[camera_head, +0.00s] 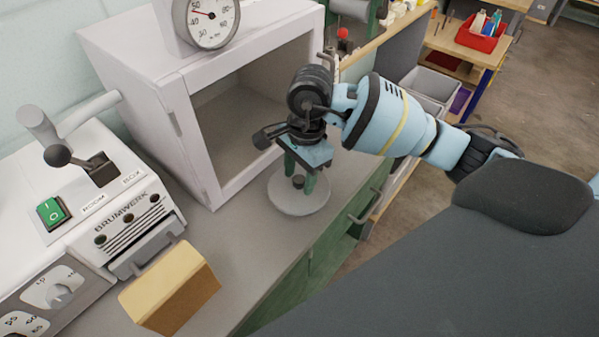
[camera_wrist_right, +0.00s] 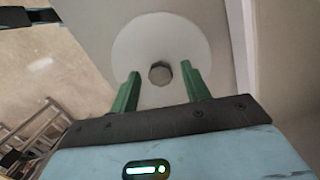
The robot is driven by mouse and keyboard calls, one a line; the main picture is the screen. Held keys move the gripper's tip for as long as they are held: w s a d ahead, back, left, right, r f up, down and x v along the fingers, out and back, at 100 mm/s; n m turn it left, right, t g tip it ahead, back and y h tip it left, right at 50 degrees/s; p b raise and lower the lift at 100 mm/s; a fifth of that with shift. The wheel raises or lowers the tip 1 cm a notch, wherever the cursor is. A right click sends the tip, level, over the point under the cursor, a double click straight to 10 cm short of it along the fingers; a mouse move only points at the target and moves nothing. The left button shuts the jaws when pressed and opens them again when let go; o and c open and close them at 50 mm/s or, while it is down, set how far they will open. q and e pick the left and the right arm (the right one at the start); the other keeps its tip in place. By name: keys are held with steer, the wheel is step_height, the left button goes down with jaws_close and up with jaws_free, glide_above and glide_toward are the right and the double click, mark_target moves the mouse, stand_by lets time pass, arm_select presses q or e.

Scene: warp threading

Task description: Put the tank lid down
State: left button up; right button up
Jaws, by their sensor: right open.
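The tank lid (camera_head: 301,199) is a pale grey round disc with a small dark knob. It lies flat on the grey counter in front of the open white cabinet. In the right wrist view the lid (camera_wrist_right: 190,50) shows from above with its knob (camera_wrist_right: 160,73) between my fingers. My right gripper (camera_head: 299,183) is over the lid, fingers pointing down. Its green fingers (camera_wrist_right: 164,88) are apart on either side of the knob, with gaps visible. My left gripper is in neither view.
The white cabinet (camera_head: 180,95) with an open front and a dial on top stands behind the lid. A white machine (camera_head: 90,200) and a tan block (camera_head: 170,290) are to the left. The counter's front edge runs close to the lid.

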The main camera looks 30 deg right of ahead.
step_height(320, 180, up, 12)
steer(key=d, duration=0.1)
steer(key=shift+d+r, duration=0.15)
steer(key=shift+d, duration=0.05)
steer(key=shift+w, duration=0.1)
stand_by(0.6)
